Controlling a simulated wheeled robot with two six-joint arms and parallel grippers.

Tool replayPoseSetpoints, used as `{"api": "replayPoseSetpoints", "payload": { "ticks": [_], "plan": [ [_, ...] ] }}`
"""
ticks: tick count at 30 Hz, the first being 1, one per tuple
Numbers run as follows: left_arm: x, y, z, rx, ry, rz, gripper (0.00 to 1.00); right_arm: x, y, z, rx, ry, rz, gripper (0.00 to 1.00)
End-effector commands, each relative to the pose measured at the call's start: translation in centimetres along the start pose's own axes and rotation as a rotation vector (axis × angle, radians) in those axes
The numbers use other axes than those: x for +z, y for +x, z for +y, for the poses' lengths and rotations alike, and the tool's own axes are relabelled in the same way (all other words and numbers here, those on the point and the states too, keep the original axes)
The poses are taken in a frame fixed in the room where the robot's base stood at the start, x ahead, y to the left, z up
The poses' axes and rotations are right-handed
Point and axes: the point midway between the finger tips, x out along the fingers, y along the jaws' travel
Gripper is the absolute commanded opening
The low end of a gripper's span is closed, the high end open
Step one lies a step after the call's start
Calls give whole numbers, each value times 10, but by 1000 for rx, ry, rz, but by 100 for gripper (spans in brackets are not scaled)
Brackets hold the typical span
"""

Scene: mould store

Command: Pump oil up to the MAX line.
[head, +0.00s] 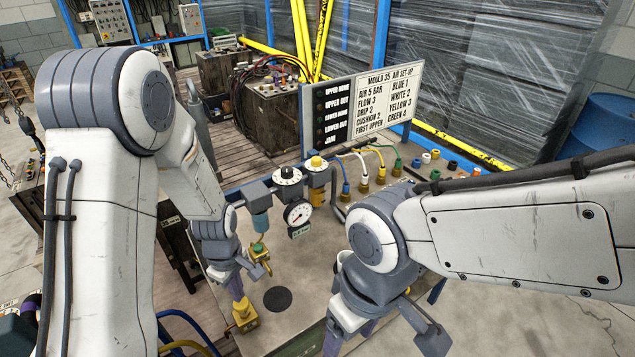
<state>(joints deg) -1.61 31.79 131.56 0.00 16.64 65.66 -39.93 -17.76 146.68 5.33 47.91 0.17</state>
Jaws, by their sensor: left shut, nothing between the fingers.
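A blue-tinted bowl (260,223) hangs under the grey air unit at the table's left side; its oil level and MAX line are too small to read. Below it is a small brass fitting with a green top (258,250). A yellow block (245,315) stands on the table's left edge. My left gripper (239,296) points down just above this block, shut and empty; I cannot tell if it touches it. My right gripper (348,340) is at the bottom centre, its fingertips cut off or hidden. No oil pump can be told for certain.
The air unit carries a black knob (288,175), a yellow knob (316,162) and a gauge (298,213). Coloured hoses (362,165) run into brass fittings behind my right arm. A set-up sign (375,100) stands behind. A dark disc (277,299) lies on the bare tabletop.

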Motion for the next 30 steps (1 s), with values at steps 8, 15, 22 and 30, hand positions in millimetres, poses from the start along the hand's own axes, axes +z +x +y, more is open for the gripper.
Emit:
{"api": "replayPoseSetpoints", "payload": {
  "ticks": [8,15,22,30],
  "plan": [
    [0,8,0,0,0,0,0,0,6,0,0,0,0,73],
    [0,14,0,0,0,0,0,1,11,1,0,0,0,73],
    [0,20,0,0,0,0,0,1,15,1,0,0,0,73],
    [0,27,0,-1,0,0,0,1,20,2,0,0,0,73]
  ]
}}
